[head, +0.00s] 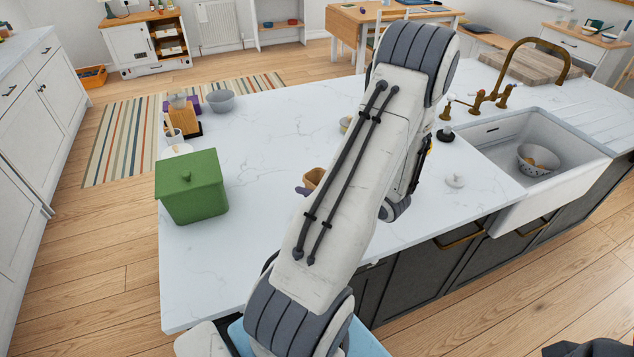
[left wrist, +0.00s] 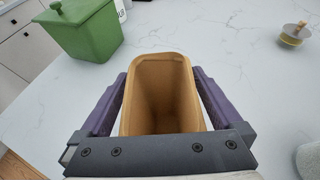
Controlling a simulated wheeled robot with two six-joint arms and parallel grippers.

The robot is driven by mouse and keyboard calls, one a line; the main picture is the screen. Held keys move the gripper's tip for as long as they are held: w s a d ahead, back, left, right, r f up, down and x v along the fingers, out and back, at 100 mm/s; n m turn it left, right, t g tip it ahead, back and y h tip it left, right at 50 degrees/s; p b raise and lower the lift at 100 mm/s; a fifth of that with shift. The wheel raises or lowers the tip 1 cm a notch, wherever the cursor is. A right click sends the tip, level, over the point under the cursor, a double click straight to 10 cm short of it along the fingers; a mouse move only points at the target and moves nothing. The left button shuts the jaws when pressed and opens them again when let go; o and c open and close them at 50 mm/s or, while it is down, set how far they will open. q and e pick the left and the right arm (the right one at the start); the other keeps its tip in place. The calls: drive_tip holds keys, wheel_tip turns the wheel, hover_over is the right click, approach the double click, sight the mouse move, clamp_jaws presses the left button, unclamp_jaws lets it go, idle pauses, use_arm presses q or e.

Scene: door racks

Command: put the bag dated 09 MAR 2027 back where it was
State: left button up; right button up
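My left gripper (left wrist: 160,75), with purple fingers, is around a tan open-topped container (left wrist: 158,92). One finger lies along each side wall, and the fingertips appear to touch it. The container looks empty inside, with a rounded rim. In the head view only a small part of the container (head: 315,177) and one purple fingertip show, left of my arm over the white counter. I cannot tell whether its base touches the counter. No bag dated 09 MAR 2027 can be made out, and no date is readable. My right gripper is out of view.
A green lidded bin (head: 192,190) stands at the counter's left edge. Behind it are a wooden block (head: 184,120) and a grey bowl (head: 220,101). A sink (head: 575,160) with a colander (head: 538,160) is at right. The counter (head: 270,130) between has free room.

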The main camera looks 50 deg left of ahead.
use_arm(q)
drive_tip(key=shift+r+p, duration=0.3)
drive_tip(key=shift+p, duration=0.05)
drive_tip(key=b+v, duration=0.3)
drive_tip(key=v, duration=0.8)
drive_tip(key=s+d+r+n+h, duration=0.1)
drive_tip(key=s+d+n+h, duration=0.2)
drive_tip(key=d, duration=0.8)
drive_tip(key=s+d+r+n+t+h, duration=0.1)
drive_tip(key=s+d+n+h, duration=0.2)
drive_tip(key=d, duration=0.8)
drive_tip(key=s+d+r+n+h, duration=0.2)
drive_tip(key=s+d+h, duration=0.5)
drive_tip(key=d, duration=0.4)
drive_tip(key=shift+d+n+h, duration=0.35)
drive_tip(key=shift+n+h, duration=0.25)
drive_tip(key=shift+n, duration=0.2)
